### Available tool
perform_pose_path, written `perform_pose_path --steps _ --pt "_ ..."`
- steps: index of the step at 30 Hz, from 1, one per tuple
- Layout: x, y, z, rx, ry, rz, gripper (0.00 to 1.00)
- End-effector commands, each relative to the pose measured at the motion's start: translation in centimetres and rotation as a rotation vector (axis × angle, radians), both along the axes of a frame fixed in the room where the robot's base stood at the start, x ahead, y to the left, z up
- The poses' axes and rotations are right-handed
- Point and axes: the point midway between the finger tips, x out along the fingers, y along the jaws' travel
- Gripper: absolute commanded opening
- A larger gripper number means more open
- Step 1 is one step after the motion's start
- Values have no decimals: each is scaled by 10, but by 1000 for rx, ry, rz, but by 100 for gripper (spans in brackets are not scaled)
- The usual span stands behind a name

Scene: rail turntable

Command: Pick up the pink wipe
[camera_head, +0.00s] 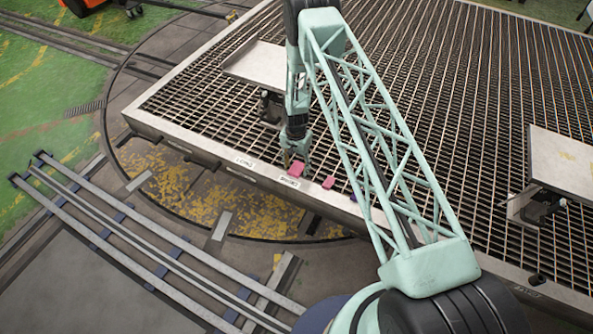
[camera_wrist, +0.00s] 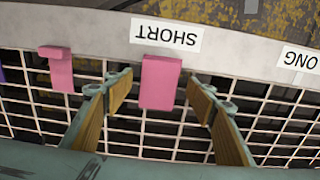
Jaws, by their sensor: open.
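Two pink pieces lie on the metal grating near its front edge. The larger pink piece (camera_head: 296,169), a flat-looking block, is by the tip of my gripper (camera_head: 292,153). In the wrist view this pink piece (camera_wrist: 160,82) shows between the two spread fingers of my gripper (camera_wrist: 163,92), with gaps on both sides. I cannot tell whether the fingertips reach down to its height. The smaller pink piece (camera_head: 328,182) lies to the right; in the wrist view it is at the left (camera_wrist: 60,72), outside the fingers. I cannot tell which is the wipe.
The grating's pale rim (camera_wrist: 90,28) runs close by, with a "SHORT" label (camera_wrist: 166,35) beside the larger piece and a "LONG" label (camera_wrist: 300,60) farther right. A raised plate (camera_head: 258,64) stands behind the gripper, another plate (camera_head: 562,160) at the right.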

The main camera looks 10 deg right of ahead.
Motion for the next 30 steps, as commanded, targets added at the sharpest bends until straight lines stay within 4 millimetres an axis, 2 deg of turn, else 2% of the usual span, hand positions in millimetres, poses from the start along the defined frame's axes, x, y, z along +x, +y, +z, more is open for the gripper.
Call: perform_pose_path --steps 17,25,30 --pt "0 0 -2 0 0 0 51" --pt "0 0 -2 0 0 0 29" --pt "0 0 -2 0 0 0 26"
